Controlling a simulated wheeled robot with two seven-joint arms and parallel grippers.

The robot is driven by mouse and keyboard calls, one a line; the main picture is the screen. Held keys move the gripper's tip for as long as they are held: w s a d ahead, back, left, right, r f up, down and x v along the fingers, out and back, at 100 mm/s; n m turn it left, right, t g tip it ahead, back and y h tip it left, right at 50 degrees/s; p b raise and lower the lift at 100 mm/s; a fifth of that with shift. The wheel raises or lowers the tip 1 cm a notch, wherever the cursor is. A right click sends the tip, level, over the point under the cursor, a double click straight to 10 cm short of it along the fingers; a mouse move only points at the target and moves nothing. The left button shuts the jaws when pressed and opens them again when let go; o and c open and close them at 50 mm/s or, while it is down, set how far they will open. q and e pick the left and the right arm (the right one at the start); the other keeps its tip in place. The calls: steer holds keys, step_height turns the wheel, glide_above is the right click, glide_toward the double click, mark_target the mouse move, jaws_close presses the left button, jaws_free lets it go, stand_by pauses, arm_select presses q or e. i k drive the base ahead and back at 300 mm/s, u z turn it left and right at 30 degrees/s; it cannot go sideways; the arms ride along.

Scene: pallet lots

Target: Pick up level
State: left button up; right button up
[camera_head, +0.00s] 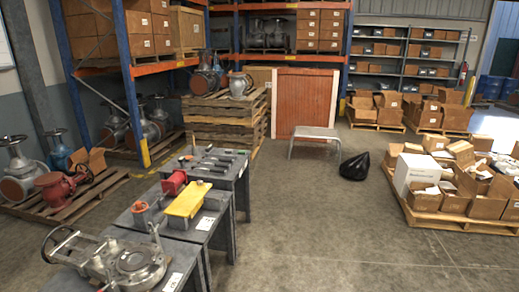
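Three grey work tables stand in a row at the left centre. A long yellow piece (188,199) lies across the middle table (207,234); I cannot tell for sure whether it is the level. Several small tools (213,161) lie on the farthest table (240,178), too small to tell apart, and a level may be among them. Neither of my grippers is in view.
A red block (174,182) and an orange-topped part (141,207) sit by the yellow piece. A metal valve (125,262) covers the nearest table. Pallets with boxes (487,207) stand right, near a black bag (355,167).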

mark_target(209, 148)
steer(key=i, duration=1.9)
steer(key=u, duration=0.7)
steer(key=i, duration=0.5)
